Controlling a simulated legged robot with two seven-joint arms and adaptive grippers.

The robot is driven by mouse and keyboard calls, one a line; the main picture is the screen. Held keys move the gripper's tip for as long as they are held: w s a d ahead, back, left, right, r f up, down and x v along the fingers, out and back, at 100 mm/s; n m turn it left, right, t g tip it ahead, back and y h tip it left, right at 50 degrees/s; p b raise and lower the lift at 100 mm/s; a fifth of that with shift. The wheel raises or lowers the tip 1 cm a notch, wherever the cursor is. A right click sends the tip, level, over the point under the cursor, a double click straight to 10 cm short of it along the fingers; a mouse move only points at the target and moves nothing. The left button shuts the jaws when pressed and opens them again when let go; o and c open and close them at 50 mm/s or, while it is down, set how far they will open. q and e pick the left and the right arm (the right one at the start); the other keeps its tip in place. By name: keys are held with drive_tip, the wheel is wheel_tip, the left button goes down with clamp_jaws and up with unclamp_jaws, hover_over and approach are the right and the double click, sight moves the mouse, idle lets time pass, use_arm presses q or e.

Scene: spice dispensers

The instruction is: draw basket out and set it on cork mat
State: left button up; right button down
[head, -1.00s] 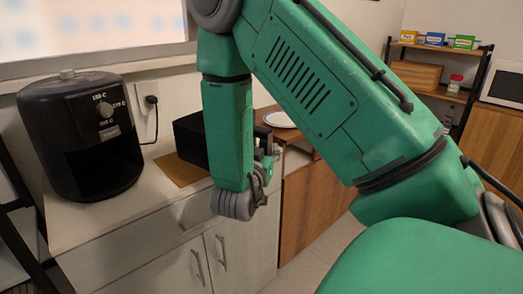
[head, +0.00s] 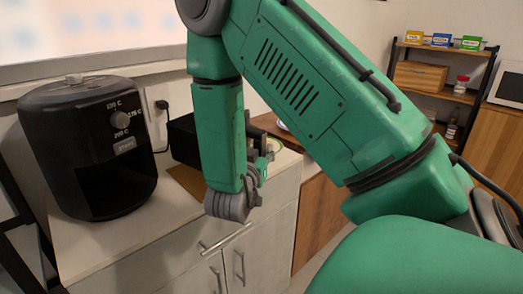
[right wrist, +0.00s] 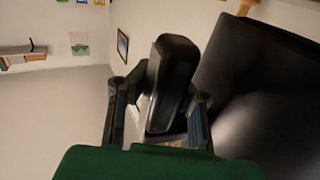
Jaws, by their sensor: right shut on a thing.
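The black air fryer (head: 85,150) stands on the counter at the left in the head view, its front opening dark. The black basket (head: 183,140) is out of it, to its right, partly hidden by my right arm. The brown cork mat (head: 187,181) lies on the counter below and in front of the basket in the picture. I cannot tell whether the basket touches it. My right gripper (head: 264,155) is shut on the basket's handle; in the right wrist view the black handle (right wrist: 172,80) is between the fingers and the basket wall (right wrist: 255,85) fills the right side. My left gripper is out of view.
The white counter (head: 95,235) has drawers and doors below. A wall socket with a plug (head: 161,105) is behind the fryer. A shelf (head: 425,90) with small boxes stands at the back right. A plate edge (head: 283,126) shows behind my arm.

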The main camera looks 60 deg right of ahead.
drive_tip(key=shift+f+b, duration=1.65)
drive_tip(key=shift+f, duration=0.8)
drive_tip(key=c, duration=1.4)
unclamp_jaws()
drive_tip(key=shift+c, duration=0.2)
drive_tip(key=shift+s+a, duration=0.1)
drive_tip(key=shift+a, duration=0.25)
drive_tip(key=v, duration=1.1)
drive_tip(key=shift+a, duration=0.2)
drive_tip(key=shift+d, duration=0.1)
